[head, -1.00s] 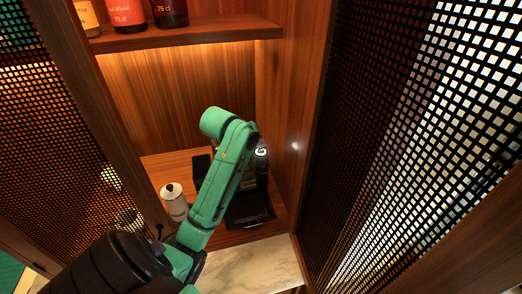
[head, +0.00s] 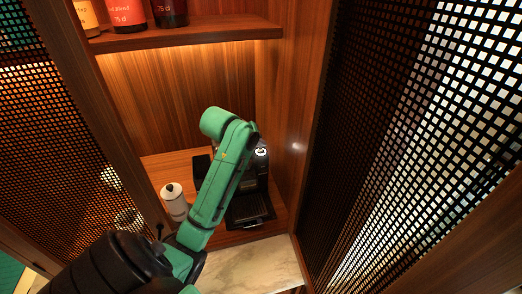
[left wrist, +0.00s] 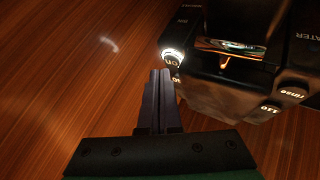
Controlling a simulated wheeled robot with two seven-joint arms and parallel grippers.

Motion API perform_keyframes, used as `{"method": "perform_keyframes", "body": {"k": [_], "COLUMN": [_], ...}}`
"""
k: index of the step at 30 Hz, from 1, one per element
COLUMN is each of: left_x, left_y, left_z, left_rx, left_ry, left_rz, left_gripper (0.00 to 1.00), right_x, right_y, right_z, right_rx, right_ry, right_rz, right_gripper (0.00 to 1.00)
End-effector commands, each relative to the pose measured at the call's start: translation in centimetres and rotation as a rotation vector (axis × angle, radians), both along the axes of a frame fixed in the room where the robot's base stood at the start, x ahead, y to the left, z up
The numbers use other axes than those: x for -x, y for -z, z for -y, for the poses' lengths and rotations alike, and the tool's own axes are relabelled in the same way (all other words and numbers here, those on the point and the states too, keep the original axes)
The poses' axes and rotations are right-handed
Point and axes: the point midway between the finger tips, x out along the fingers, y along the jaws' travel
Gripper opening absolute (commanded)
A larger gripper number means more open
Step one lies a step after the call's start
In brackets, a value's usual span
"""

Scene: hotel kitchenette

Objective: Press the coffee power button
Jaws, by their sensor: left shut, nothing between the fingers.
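The dark coffee machine (head: 263,170) stands in the wooden niche, partly hidden behind my green left arm in the head view. In the left wrist view the machine (left wrist: 230,75) fills the upper right. Its power button (left wrist: 172,57), marked "on" and ringed by bright light, is at the machine's left corner. My left gripper (left wrist: 160,72) is shut and empty. Its fingertips are just below and left of the lit button in the picture; I cannot tell whether they touch it. The fingers are not clear in the head view. My right gripper is in neither view.
Buttons marked "rinse" (left wrist: 294,91) and "110" (left wrist: 268,107) sit on the machine's right side. A white canister (head: 174,201) stands left of my arm. A shelf with bottles (head: 126,14) is above. Wooden side wall (head: 290,130) and mesh panel (head: 420,130) close the right.

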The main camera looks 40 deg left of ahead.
Motion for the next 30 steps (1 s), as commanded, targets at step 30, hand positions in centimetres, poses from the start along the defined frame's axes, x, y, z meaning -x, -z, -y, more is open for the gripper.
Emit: {"method": "perform_keyframes", "body": {"k": [30], "left_x": [0.1], "left_y": [1.7], "left_z": [0.0], "left_rx": [0.002], "left_ry": [0.000], "left_rz": [-0.008], "left_gripper": [0.00], "right_x": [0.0], "right_y": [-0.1], "right_z": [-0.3], "right_rx": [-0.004], "right_ry": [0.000], "right_rz": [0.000], "right_gripper": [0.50]}}
